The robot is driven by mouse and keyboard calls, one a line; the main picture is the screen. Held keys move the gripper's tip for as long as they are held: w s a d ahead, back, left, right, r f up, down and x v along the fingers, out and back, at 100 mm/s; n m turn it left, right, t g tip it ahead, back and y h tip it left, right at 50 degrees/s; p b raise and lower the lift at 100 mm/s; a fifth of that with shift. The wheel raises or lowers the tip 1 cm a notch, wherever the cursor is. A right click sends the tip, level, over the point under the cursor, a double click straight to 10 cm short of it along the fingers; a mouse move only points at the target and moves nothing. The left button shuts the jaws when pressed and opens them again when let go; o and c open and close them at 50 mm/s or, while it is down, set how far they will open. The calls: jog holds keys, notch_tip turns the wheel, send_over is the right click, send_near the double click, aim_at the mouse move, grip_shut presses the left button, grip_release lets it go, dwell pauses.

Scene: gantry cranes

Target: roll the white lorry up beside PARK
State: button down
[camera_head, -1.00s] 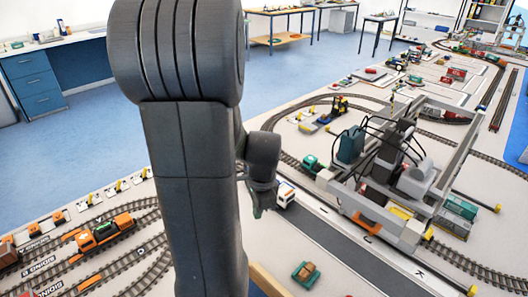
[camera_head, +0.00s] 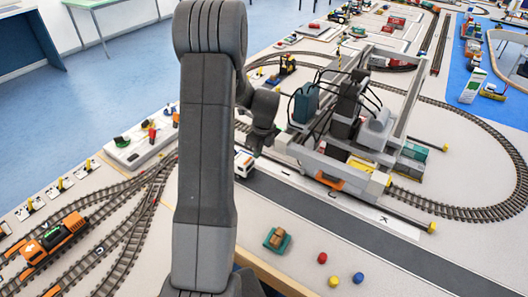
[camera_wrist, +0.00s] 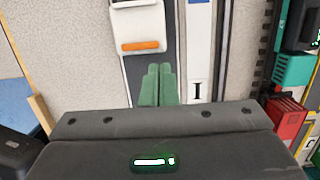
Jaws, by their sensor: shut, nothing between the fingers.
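The white lorry (camera_head: 243,163) stands on the dark road strip (camera_head: 300,208), just left of the gantry crane and partly behind my arm. In the wrist view the lorry (camera_wrist: 138,24) shows as a white body with an orange stripe, near the top. My gripper (camera_wrist: 158,68) has its two green fingers shut together with nothing between them. The fingertips point at the lorry's orange-striped end, with a small gap in the picture; I cannot tell whether they touch. A letter I (camera_wrist: 198,91) is on the pale strip beside the road. No PARK sign is readable.
The gantry crane (camera_head: 350,125) stands right of the lorry. A green tray with a brown block (camera_head: 277,239) and red, yellow and blue balls (camera_head: 334,281) lie on the near side of the road. An orange locomotive (camera_head: 53,240) is on the left tracks. The road strip toward the lower right looks clear.

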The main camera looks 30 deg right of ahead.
aim_at(242, 154)
jog(key=w+a, duration=0.1)
jog(key=w, duration=0.1)
jog(key=w+a+p, duration=0.1)
jog(key=w, duration=0.1)
jog(key=w+a, duration=0.1)
jog(key=w, duration=0.1)
jog(key=shift+a+r+p, duration=0.1)
jog(key=shift+a+p, duration=0.2)
jog(key=shift+p, duration=0.05)
jog(key=shift+f, duration=0.8)
jog(key=shift+s+f, duration=0.1)
jog(key=shift+f, duration=0.1)
